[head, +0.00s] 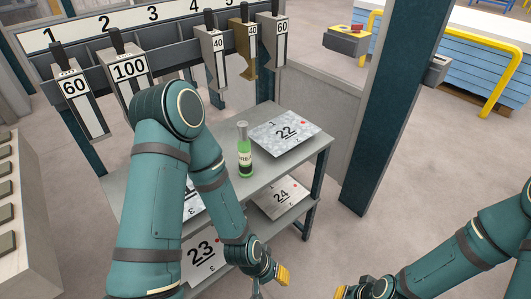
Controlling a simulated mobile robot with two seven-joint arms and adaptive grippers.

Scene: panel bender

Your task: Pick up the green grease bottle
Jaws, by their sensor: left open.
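The green grease bottle (245,160) stands upright on the grey top of a two-level table (285,163). It has a light grey cap and a dark label band. My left arm passes in front of the table. My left gripper (270,282) is open and empty, below and slightly right of the bottle in the head view, apart from it. Its lower part is cut off by the frame edge. My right gripper (345,292) shows only partly at the bottom edge, far from the bottle; its jaw state is hidden.
A plate marked 22 (285,132) lies right of the bottle. Plates marked 24 (279,197) and 23 (203,258) lie on the lower shelf. A tool rack (90,38) hangs behind. A dark teal post (387,105) stands right of the table.

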